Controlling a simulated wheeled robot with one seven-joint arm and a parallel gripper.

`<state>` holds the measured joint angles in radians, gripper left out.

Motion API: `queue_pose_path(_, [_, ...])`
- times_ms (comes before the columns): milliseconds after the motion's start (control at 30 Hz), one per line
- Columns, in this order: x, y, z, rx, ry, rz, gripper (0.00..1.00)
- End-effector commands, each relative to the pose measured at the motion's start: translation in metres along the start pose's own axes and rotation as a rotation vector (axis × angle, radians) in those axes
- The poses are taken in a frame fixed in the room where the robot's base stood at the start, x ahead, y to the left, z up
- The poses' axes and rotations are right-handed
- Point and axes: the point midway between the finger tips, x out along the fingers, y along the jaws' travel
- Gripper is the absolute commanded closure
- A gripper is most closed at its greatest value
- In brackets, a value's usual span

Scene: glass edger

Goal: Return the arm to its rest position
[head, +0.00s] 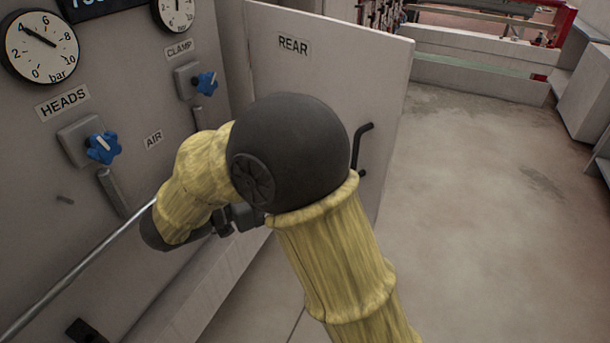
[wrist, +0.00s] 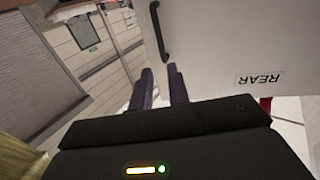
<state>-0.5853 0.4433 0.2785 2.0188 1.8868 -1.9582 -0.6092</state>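My arm, in yellow sleeves with a dark round joint, reaches across the middle of the head view, in front of the panel and the REAR door. My gripper (wrist: 160,70) shows in the wrist view as two dark fingers with a gap between them and nothing seen in it. In the head view it is mostly hidden behind my arm. The white REAR door (head: 330,85) stands swung out from the panel; it also shows in the wrist view (wrist: 240,40). Its black handle (head: 360,150) appears just beyond the fingertips in the wrist view (wrist: 158,30); I cannot tell the distance.
The left panel holds two gauges, a HEADS knob (head: 103,147) and a CLAMP knob (head: 206,83), both blue. A thin metal rod (head: 75,270) runs along the lower left. Open floor (head: 470,220) lies right of the door, with a grey cabinet (head: 585,95) at the far right.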

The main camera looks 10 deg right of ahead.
Motion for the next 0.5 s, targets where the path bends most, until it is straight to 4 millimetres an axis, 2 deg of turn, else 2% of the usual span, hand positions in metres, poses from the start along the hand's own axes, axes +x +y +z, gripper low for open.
queue_pose_path(133, [-0.0083, 0.0003, 0.0001, 0.0, -0.001, 0.001, 0.83])
queue_pose_path(500, [-0.0081, 0.0003, -0.0002, 0.0, -0.001, 0.001, 0.83])
